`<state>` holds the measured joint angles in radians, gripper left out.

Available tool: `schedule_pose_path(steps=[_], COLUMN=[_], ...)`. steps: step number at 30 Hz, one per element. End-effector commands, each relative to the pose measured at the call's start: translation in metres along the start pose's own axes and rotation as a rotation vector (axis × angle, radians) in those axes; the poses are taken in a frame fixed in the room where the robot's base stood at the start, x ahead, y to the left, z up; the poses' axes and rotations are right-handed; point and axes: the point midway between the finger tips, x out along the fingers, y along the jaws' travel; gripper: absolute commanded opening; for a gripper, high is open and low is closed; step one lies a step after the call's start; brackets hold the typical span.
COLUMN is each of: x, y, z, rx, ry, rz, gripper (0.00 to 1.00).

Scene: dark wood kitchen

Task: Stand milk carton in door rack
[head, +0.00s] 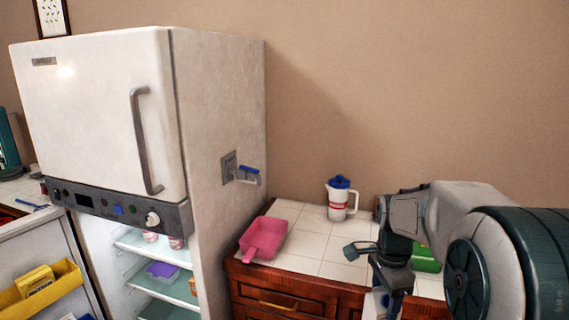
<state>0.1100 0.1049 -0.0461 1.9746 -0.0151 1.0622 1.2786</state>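The fridge's lower door stands open at the left, and its yellow door rack (66,273) shows on the inner side. A yellow box-shaped item (36,281) is in this rack. My gripper (372,264) is over the front of the tiled counter at the right, seen from behind and partly covered by its own links. A white and blue item (374,304) shows just below it, cut by the bottom edge. It may be the milk carton, but too little shows to be sure, or to tell if my gripper holds it.
Lit fridge shelves (150,246) hold cups and a purple container (162,269). A pink scoop-like tray (264,238) and a white jug with blue lid (341,198) stand on the counter. A green item (427,262) is partly behind my arm. The freezer door (95,115) is shut.

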Motion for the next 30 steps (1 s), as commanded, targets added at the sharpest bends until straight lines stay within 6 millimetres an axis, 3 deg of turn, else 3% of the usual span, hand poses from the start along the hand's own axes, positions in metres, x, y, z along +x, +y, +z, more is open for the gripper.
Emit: schedule_pose_path(steps=[9,18,24,30], x=[0.088,0.17,0.207,0.223], y=[-0.032,-0.046,-0.048,-0.047], z=[0.018,0.041,0.054,0.06], rx=[-0.545,-1.057,-1.306,-1.417], ry=[0.003,-0.005,-0.009,-0.01], rz=[0.007,0.0,-0.01,-0.017], gripper=[0.0,0.0,0.0,0.0])
